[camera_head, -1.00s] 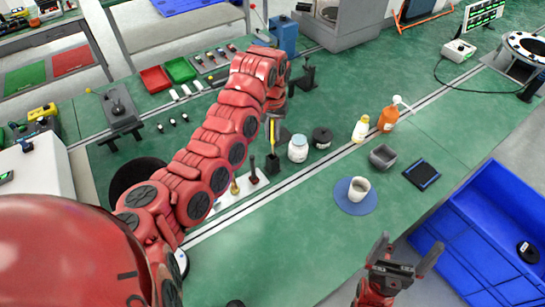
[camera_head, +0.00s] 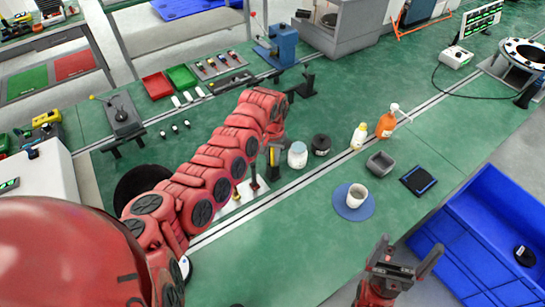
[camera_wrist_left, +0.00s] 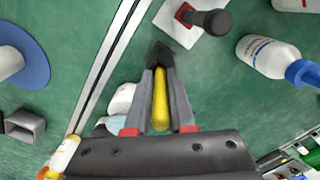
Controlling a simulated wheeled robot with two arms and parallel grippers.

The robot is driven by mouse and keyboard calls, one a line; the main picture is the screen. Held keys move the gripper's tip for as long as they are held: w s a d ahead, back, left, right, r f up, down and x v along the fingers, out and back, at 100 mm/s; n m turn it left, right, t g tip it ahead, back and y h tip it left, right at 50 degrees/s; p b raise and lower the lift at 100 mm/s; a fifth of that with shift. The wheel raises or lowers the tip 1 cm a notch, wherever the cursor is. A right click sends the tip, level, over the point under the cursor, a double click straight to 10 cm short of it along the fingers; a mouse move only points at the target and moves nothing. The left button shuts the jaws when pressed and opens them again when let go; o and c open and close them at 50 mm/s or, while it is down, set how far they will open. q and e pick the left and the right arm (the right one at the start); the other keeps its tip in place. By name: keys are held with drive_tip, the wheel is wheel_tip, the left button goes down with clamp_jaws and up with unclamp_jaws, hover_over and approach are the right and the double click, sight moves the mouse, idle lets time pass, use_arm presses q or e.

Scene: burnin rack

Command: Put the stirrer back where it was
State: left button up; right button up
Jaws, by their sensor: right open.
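The yellow stirrer (camera_head: 272,157) stands between the fingers of my left gripper (camera_head: 274,153), above a small black holder (camera_head: 272,173). In the left wrist view the stirrer (camera_wrist_left: 160,105) lies between both fingers of the gripper (camera_wrist_left: 160,85), which look closed on it. Its lower end meets the black holder (camera_wrist_left: 172,58); how deep it sits inside is hidden. A white cup (camera_head: 357,194) stands on a blue round mat (camera_head: 346,211), away from the stirrer. My right gripper (camera_head: 402,263) is open and empty at the table's front edge.
A white jar (camera_head: 297,155) and a black round object (camera_head: 320,145) stand right of the holder. A dark-handled tool (camera_head: 254,183) stands left of it on a white plate. A yellow-capped bottle (camera_head: 359,136), orange spray bottle (camera_head: 387,122) and grey box (camera_head: 380,163) are farther right.

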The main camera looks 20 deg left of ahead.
use_arm(q)
drive_tip(key=o, duration=0.3)
drive_tip(key=shift+o, duration=0.2)
drive_tip(key=shift+r, duration=0.1)
wheel_tip(320, 180, up, 11)
drive_tip(key=b, duration=0.2)
drive_tip(key=shift+w+a+f+b, duration=0.1)
drive_tip(key=shift+f+b, duration=0.1)
drive_tip(key=shift+b, duration=0.2)
drive_tip(key=shift+r, duration=0.85)
drive_tip(key=shift+f, duration=0.1)
